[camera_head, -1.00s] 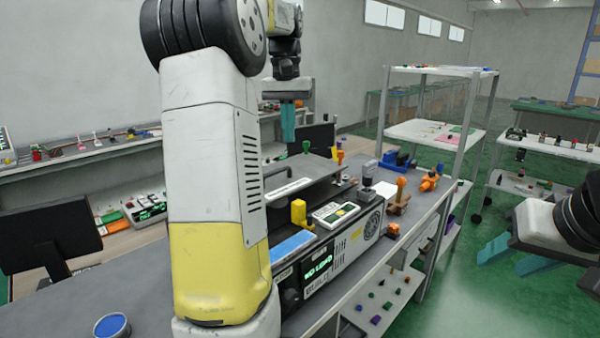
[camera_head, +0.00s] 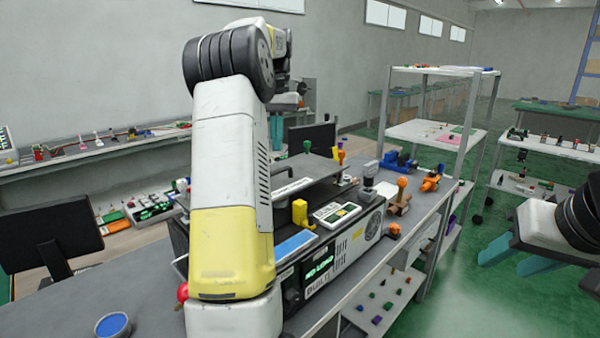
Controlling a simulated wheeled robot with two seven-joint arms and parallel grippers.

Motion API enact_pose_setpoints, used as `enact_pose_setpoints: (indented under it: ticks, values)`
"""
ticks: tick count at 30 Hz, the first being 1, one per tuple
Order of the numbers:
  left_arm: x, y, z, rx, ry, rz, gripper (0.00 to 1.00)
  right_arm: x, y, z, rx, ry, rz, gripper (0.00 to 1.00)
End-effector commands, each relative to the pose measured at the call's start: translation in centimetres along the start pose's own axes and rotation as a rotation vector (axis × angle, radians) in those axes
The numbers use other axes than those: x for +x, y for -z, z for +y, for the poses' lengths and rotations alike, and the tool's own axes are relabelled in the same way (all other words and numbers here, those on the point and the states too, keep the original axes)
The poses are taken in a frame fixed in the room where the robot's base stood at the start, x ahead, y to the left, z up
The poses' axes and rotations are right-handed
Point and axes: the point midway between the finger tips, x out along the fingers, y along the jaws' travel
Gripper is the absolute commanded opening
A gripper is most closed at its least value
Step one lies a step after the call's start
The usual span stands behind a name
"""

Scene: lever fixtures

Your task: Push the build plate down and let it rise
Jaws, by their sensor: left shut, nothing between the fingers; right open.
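A dark flat plate (camera_head: 318,172), which looks like the build plate, lies on top of a machine (camera_head: 345,248) on the workbench. The forearm of my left arm hides part of the machine and the plate's left side. My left gripper (camera_head: 277,127) is shut and empty, behind and above the plate and apart from it; it is partly hidden by my arm. My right gripper (camera_head: 515,256) is open and empty over the floor at the right, far from the machine.
A yellow part (camera_head: 300,212), a keypad panel (camera_head: 337,214) and a lit display (camera_head: 318,268) are on the machine. Orange fixtures (camera_head: 401,190) stand to its right. A monitor (camera_head: 45,238) and a blue round dish (camera_head: 113,325) are at left. A tall shelf (camera_head: 435,133) stands behind.

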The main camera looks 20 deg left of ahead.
Motion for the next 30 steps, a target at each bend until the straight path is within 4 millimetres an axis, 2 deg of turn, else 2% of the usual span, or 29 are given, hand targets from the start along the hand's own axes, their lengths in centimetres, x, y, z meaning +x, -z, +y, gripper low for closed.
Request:
enact_pose_setpoints:
  ticks: [6, 12, 26, 30]
  values:
    - [2.8, -0.1, 0.0, -0.001, 0.0, -0.001, 0.0, 0.0, 0.0, 0.0, 0.0, 0.0, 0.0, 0.44]
    - [4.5, -0.1, 0.0, -0.001, 0.0, -0.001, 0.0, 0.0, 0.0, 0.0, 0.0, 0.0, 0.0, 0.44]
    - [5.1, 0.0, 0.0, 0.0, 0.0, -0.001, 0.0, 0.0, 0.0, 0.0, 0.0, 0.0, 0.0, 0.44]
    - [6.0, 0.0, 0.0, 0.0, 0.0, -0.004, 0.0, 0.0, 0.0, 0.0, 0.0, 0.0, 0.0, 0.44]
